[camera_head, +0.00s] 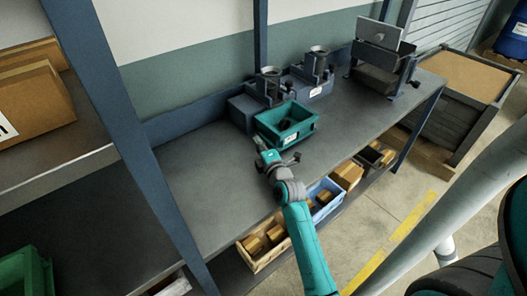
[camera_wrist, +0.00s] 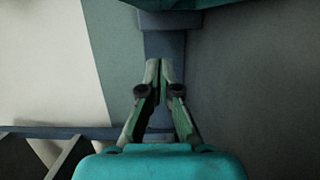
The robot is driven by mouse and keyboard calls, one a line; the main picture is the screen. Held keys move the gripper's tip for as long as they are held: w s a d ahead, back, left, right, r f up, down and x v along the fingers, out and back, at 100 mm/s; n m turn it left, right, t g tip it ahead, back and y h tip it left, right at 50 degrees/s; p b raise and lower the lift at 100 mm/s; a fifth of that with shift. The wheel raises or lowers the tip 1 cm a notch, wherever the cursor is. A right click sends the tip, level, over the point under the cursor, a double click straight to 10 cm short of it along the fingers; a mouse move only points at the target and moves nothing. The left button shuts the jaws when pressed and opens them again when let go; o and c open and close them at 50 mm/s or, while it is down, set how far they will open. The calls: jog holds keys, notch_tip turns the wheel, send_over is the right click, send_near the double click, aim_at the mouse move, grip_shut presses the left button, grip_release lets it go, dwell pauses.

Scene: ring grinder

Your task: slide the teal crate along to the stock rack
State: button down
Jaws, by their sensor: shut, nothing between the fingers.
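The teal crate (camera_head: 297,134) sits on the grey workbench, in front of two small machines. It is open-topped, with a label on its front wall and something dark inside. My gripper (camera_head: 287,159) is just in front of the crate's near side, low over the bench; I cannot tell whether it touches. In the wrist view its fingers (camera_wrist: 159,66) are together and hold nothing. A dark teal edge (camera_wrist: 215,17) at the top of that view looks like the crate. A dark metal stand (camera_head: 378,72) at the bench's right end may be the stock rack.
Two small machines (camera_head: 268,88) (camera_head: 317,66) stand behind the crate by the wall. The bench top (camera_head: 350,112) is clear between the crate and the stand. Bins and boxes (camera_head: 325,197) fill the shelf below. A blue post (camera_head: 130,130) rises at the left.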

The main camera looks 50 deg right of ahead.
aim_at(266, 136)
jog(key=shift+x, duration=0.9)
jog(key=shift+s+d, duration=0.15)
jog(key=shift+d, duration=0.35)
jog(key=shift+s+d, duration=0.15)
jog(key=shift+d, duration=0.35)
jog(key=shift+s+d, duration=0.2)
jog(key=shift+d, duration=0.7)
jog(key=shift+d, duration=0.1)
